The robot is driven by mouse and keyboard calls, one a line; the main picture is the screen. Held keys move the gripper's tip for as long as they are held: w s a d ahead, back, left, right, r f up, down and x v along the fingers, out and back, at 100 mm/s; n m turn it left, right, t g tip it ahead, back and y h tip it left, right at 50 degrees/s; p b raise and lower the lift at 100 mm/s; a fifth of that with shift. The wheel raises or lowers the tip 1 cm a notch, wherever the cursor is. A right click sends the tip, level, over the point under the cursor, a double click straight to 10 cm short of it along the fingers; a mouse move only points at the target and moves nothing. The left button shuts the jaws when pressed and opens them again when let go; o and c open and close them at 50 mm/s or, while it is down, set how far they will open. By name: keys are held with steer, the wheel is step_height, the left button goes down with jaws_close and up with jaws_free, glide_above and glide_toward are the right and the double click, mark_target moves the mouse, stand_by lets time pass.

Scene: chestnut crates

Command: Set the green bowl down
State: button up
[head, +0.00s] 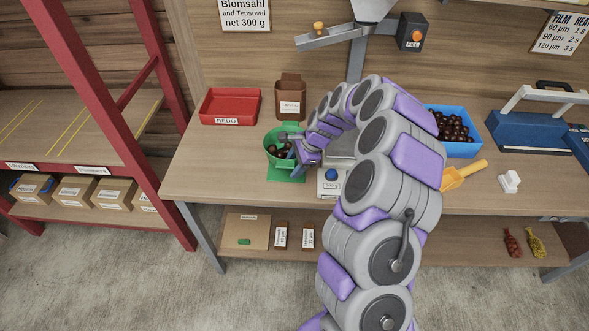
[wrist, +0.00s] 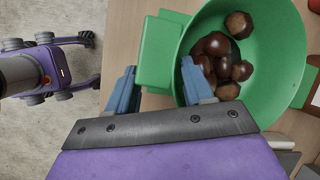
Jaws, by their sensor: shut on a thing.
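The green bowl (head: 270,158) stands upright at the left half of the bench, with several brown chestnuts inside. In the wrist view the bowl (wrist: 272,95) fills the upper right, and a blocky green grip (wrist: 158,55) sticks out from its side. My gripper (head: 296,148) reaches the bowl from the right. In the wrist view my gripper's blue fingers (wrist: 160,85) are either side of the grip and shut on it. A green mat (head: 287,174) shows under and in front of the bowl. I cannot tell whether the bowl touches it.
A red tray (head: 230,120) and a brown bag (head: 290,98) stand behind the bowl. A scale (head: 330,182) is close to its right, partly hidden by my arm. A blue crate of chestnuts (head: 458,150) and a yellow scoop (head: 463,175) are farther right. Bench left of the bowl is clear.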

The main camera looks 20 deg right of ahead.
steer(key=shift+f, duration=0.95)
steer(key=shift+c, duration=1)
steer(key=o, duration=1.4)
steer(key=shift+a, duration=0.15)
